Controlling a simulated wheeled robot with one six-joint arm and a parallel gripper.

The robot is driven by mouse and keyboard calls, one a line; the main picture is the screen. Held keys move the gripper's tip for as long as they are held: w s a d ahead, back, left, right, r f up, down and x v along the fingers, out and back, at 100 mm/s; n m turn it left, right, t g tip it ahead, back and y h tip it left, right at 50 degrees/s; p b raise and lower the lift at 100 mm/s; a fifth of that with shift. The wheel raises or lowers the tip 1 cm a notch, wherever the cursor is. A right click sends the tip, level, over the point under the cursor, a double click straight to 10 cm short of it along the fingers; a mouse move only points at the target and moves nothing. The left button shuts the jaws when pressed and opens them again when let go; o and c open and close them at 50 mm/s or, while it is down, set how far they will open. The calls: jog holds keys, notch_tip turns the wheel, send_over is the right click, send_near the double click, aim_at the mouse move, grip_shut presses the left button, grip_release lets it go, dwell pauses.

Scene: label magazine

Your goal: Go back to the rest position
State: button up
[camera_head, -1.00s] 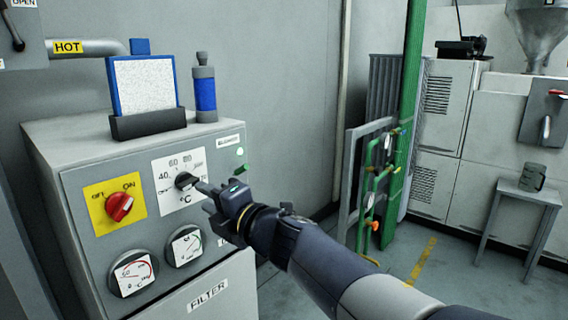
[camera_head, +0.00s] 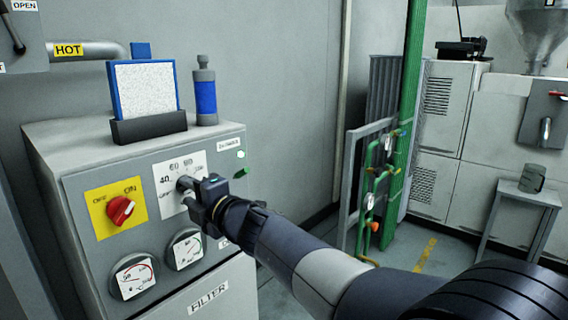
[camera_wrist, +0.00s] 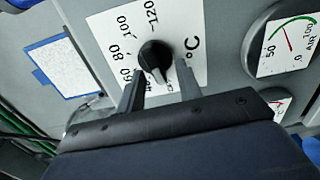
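The black temperature knob (camera_wrist: 155,54) sits on a white dial plate (camera_wrist: 112,28) marked in °C, on the front of the grey cabinet (camera_head: 65,150). My gripper (camera_wrist: 160,70) is right at the knob. In the wrist view its two fingers stand apart, one on each side of the knob's lower part, with gaps visible between fingers and knob. Whether the tips touch the knob's sides is not clear. In the head view my gripper (camera_head: 190,193) covers part of the dial and most of the knob.
A red switch (camera_head: 121,210) on a yellow plate is left of the dial. Two gauges (camera_head: 134,277) (camera_head: 186,249) are below. A framed white filter (camera_head: 145,88) and a blue canister (camera_head: 206,94) stand on top. Green pipes (camera_head: 408,130) rise at right.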

jog(key=m+p, duration=0.4)
jog(key=m, duration=0.1)
jog(key=r+m+p, duration=0.1)
jog(key=m+p, duration=0.1)
jog(key=m, duration=0.1)
jog(key=shift+d, duration=0.15)
dwell(0.3)
